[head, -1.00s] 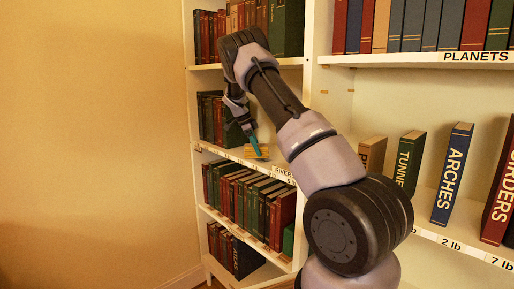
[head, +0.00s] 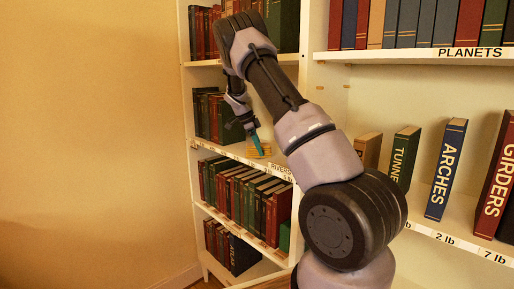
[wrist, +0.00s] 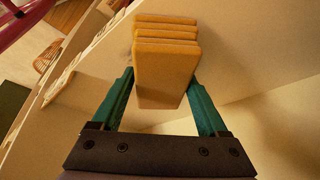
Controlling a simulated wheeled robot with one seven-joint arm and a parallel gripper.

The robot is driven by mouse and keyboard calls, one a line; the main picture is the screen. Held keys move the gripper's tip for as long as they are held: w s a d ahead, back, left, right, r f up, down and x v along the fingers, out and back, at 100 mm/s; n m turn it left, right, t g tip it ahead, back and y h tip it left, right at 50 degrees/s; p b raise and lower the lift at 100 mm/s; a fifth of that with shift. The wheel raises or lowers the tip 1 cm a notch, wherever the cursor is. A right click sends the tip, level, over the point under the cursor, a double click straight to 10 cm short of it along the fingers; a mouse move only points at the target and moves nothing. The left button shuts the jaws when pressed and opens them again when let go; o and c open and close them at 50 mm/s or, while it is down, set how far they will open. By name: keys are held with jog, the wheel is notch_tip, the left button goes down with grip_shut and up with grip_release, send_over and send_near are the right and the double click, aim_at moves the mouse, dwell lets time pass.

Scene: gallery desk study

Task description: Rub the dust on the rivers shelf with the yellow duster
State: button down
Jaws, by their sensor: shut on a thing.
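The yellow duster (head: 265,151), a stack of yellow-orange layers, is at the shelf with the RIVERS label (head: 281,171) on its front edge. My gripper (head: 256,143) with teal fingers is shut on it. In the wrist view the duster (wrist: 166,72) sits between both fingers and its layers point away over the pale rivers shelf (wrist: 225,75). I cannot tell whether it touches the board. A brownish patch (wrist: 78,98) lies on the board left of the duster; I cannot tell whether it is dust or shadow.
Dark books (head: 211,116) stand at the left of the rivers shelf. A row of books (head: 240,196) fills the shelf below. To the right, the ARCHES book (head: 447,168) and others stand in another bay. My arm hides part of the upright between.

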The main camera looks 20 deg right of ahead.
aim_at(268, 145)
jog(key=shift+s+d+f, duration=0.1)
jog(key=shift+s+d, duration=0.15)
jog(key=shift+s, duration=0.35)
jog(key=shift+s+d+f, duration=0.1)
jog(key=shift+s+d, duration=0.1)
jog(key=shift+s, duration=0.35)
jog(key=shift+s+d, duration=0.25)
jog(key=shift+s, duration=0.35)
jog(key=shift+w+a, duration=0.45)
jog(key=shift+w, duration=0.7)
jog(key=shift+w+a, duration=0.5)
jog(key=shift+w, duration=0.7)
jog(key=shift+w+a, duration=0.45)
jog(key=shift+w, duration=0.7)
jog(key=shift+w+d, duration=0.25)
jog(key=shift+d, duration=0.3)
jog(key=shift+w+d, duration=0.2)
jog(key=shift+d, duration=0.3)
jog(key=shift+s+d+r, duration=0.1)
jog(key=shift+s+d, duration=0.35)
jog(key=shift+s, duration=0.7)
jog(key=shift+s+d, duration=0.5)
jog(key=shift+s, duration=0.7)
jog(key=shift+s+d+r, duration=0.1)
jog(key=shift+s+d, duration=0.35)
jog(key=shift+s, duration=0.7)
jog(key=shift+f, duration=0.15)
